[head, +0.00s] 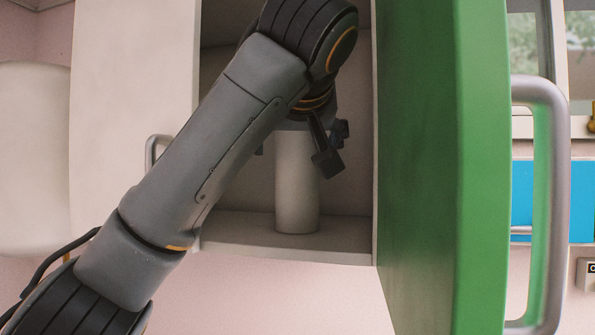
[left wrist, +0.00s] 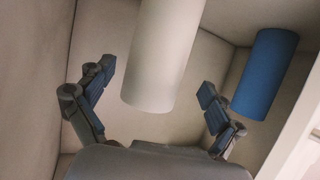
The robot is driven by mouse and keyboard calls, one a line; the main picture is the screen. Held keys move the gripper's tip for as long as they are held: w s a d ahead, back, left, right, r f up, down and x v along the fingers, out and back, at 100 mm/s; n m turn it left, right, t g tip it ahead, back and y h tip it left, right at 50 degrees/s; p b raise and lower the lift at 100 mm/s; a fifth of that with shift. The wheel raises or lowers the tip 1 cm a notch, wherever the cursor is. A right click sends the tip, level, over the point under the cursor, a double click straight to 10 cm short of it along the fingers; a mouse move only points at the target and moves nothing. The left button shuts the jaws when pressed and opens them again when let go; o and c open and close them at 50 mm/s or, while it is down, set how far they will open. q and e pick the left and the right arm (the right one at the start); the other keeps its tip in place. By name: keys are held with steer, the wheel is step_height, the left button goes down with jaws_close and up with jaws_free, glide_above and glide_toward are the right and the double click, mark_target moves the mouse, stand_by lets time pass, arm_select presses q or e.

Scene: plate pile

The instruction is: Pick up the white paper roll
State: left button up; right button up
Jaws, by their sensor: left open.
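The white paper roll (head: 297,190) stands upright on the floor of an open cabinet in the head view. Its top is hidden behind my left gripper and wrist. In the left wrist view the white roll (left wrist: 165,60) shows as a pale cylinder whose near end lies between the fingers. My left gripper (head: 290,152) is open at the upper part of the roll, with a dark finger in front of its right side. In the left wrist view the fingers of my left gripper (left wrist: 156,80) are spread to either side, with visible gaps to the roll. My right gripper is not in view.
A blue cylinder (left wrist: 268,75) stands beside the white roll, outside the right finger in the left wrist view. The cabinet floor (head: 345,232) and walls surround the gripper closely. An open green door (head: 440,160) with a grey handle (head: 553,200) stands to the right.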

arm_select(q)
steer(key=shift+w+d+f+p, duration=0.2)
steer(key=shift+w+f+p, duration=0.3)
steer(key=shift+w+p, duration=0.35)
steer(key=shift+p+x, duration=0.45)
steer(key=shift+x, duration=0.65)
steer(key=shift+w+a+f, duration=0.1)
steer(key=shift+w+f, duration=0.1)
steer(key=shift+f, duration=0.15)
steer(key=shift+s, duration=0.1)
steer(key=shift+c, duration=1)
steer(key=shift+s, duration=0.1)
steer(key=c, duration=1.2)
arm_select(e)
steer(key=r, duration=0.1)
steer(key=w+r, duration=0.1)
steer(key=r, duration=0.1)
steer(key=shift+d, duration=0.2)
